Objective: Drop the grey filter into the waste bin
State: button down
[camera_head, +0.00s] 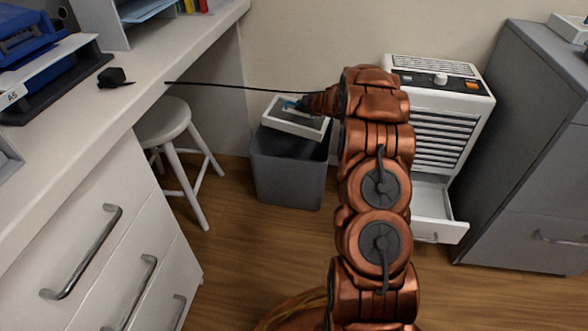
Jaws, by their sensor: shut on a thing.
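The filter (293,123), a flat panel with a pale frame and a grey face, is tilted over the mouth of the waste bin (287,182). The bin is dark grey and stands on the floor against the back wall. I cannot tell whether the filter touches the bin's rim. My gripper (301,104) is shut on the filter's upper right side. The fingertips are small and partly hidden by my copper wrist, and my arm covers the area right of the bin.
A white air purifier (437,120) stands right of my arm, its lower drawer (440,215) pulled open. A thin dark cable (240,87) spans from the desk (150,90) towards my wrist. A white stool (165,122) stands left of the bin. A grey cabinet (520,150) stands at right.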

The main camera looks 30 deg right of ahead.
jog(key=shift+f+b, duration=1.05)
jog(key=shift+f, duration=0.1)
jog(key=c, duration=1.1)
grip_release()
jog(key=shift+c, duration=0.2)
jog(key=shift+s, duration=0.1)
jog(key=v, duration=1)
jog(key=shift+s+d+r, duration=0.1)
jog(key=shift+s+r, duration=0.05)
jog(key=shift+r, duration=0.2)
jog(key=shift+s+r, duration=0.2)
jog(key=shift+s, duration=0.45)
jog(key=shift+r, duration=0.15)
